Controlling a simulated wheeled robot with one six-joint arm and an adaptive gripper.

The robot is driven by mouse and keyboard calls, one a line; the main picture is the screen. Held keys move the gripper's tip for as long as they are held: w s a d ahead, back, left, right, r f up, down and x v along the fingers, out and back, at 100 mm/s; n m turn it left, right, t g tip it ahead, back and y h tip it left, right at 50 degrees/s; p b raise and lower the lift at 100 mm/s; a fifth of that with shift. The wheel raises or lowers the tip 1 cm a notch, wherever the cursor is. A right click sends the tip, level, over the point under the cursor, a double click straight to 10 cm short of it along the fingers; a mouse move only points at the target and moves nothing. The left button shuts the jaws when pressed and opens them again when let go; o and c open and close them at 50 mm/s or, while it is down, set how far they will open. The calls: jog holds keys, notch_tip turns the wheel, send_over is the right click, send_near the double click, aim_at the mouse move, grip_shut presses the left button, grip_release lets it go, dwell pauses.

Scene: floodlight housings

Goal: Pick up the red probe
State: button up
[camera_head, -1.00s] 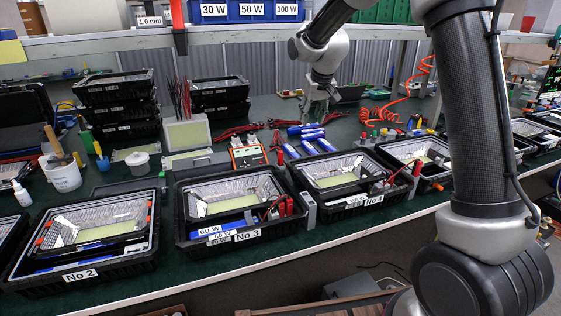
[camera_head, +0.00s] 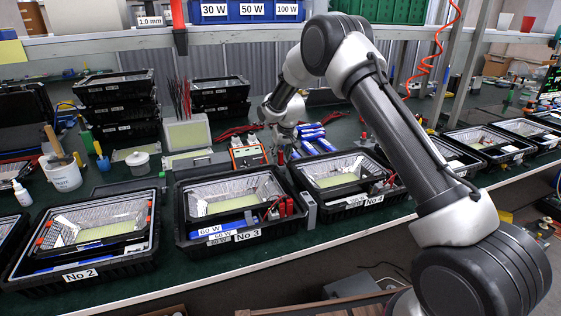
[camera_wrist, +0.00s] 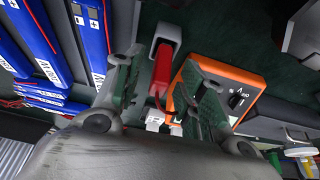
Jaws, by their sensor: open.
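A red probe (camera_wrist: 160,75) sits in a grey holder beside an orange tester (camera_wrist: 238,85) in the wrist view. In the head view, a bit of red at the probe (camera_head: 280,156) shows just right of the tester (camera_head: 247,155). My gripper (camera_wrist: 163,70) is open, with one finger on each side of the probe in the wrist view. I cannot tell whether the fingers touch it. In the head view my gripper (camera_head: 285,142) is low over the bench, and its fingertips are hard to make out.
Blue battery-like packs (camera_head: 312,140) lie close to the right of the gripper. Housing trays No 3 (camera_head: 270,236) and No 4 (camera_head: 350,205) stand in front, with black housings and red parts inside. A shelf with blue bins (camera_head: 250,10) runs behind.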

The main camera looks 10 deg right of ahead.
jog(key=shift+w+f, duration=0.1)
jog(key=shift+f, duration=0.05)
grip_shut()
